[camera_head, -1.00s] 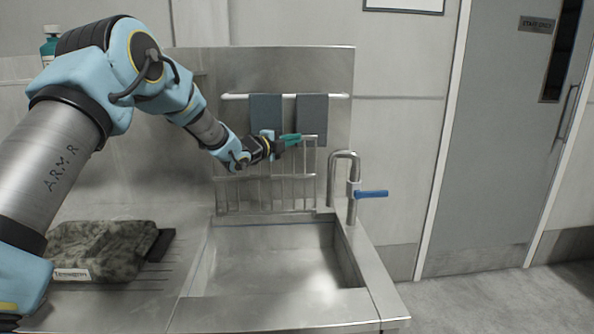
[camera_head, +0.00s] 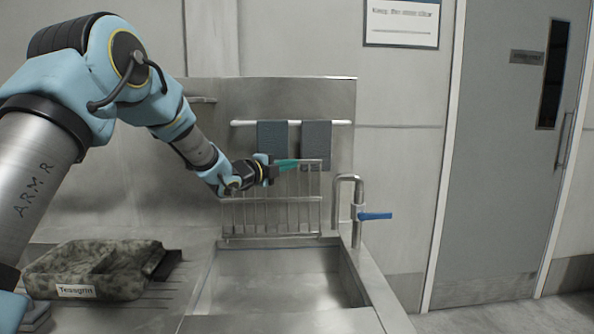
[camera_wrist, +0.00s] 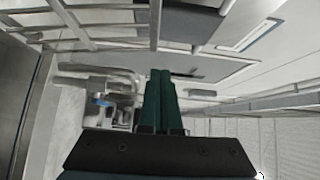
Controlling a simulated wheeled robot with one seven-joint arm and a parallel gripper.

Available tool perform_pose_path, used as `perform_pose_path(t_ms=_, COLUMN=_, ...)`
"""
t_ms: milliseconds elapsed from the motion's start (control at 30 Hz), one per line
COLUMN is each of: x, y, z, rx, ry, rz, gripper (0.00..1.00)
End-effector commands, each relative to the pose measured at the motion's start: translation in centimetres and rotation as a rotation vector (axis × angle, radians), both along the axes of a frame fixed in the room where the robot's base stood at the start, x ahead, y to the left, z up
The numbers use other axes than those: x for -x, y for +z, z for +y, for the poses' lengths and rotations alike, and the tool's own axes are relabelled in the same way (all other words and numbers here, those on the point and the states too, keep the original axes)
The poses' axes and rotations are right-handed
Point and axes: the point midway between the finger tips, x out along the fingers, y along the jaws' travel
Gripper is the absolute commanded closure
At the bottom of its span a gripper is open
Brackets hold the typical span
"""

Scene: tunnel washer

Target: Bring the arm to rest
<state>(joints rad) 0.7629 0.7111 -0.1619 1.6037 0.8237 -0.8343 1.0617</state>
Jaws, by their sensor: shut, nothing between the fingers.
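My arm reaches in from the left in the head view, over the drainboard and towards the wire rack. My gripper (camera_head: 298,163) has green fingers and is at the top of the rack, in front of the two grey cloths. The fingers lie close together with nothing between them. In the wrist view the green fingers (camera_wrist: 161,100) also lie side by side and empty. I cannot tell whether the fingertips touch the rack.
A metal wire rack (camera_head: 272,216) stands behind the sink (camera_head: 280,280). Two grey cloths (camera_head: 316,145) hang on a white rail. A tap with a blue lever (camera_head: 375,216) stands at right. A door (camera_head: 497,200) is further right.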

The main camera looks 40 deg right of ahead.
Motion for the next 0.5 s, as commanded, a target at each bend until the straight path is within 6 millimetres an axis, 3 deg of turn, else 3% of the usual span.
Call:
perform_pose_path(t_ms=233, x=0.4, y=0.1, z=3.9, rx=0.0, ry=0.0, rz=-0.001, gripper=1.0)
perform_pose_path(t_ms=500, x=0.5, y=0.4, z=5.3, rx=0.0, ry=0.0, rz=0.0, gripper=1.0)
